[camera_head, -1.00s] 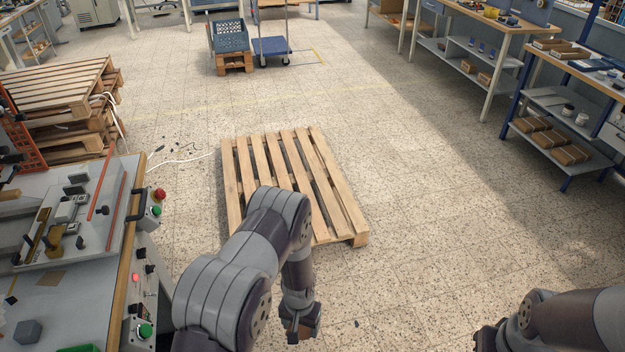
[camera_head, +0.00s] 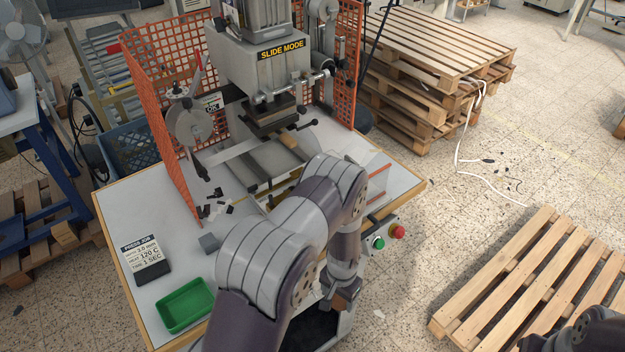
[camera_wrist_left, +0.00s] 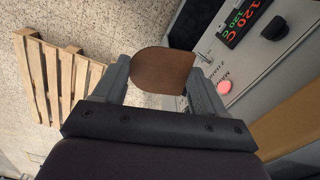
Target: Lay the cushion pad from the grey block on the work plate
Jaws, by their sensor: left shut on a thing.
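My left gripper (camera_head: 338,296) hangs low beside the press table's right edge in the head view. In the left wrist view, its two fingers are shut on the brown cushion pad (camera_wrist_left: 162,70), a thin flat piece with one rounded end. The pad does not show clearly in the head view. The small grey block (camera_head: 208,242) sits on the table with no pad visible on it. My left arm covers part of the area below the press head, and I cannot make out the work plate for sure. My right gripper is out of view.
A green tray (camera_head: 185,305) and a job sign (camera_head: 146,258) are at the table's front left. Green and red buttons (camera_head: 397,232) stick out at the right edge. A pallet (camera_head: 530,275) lies on the floor.

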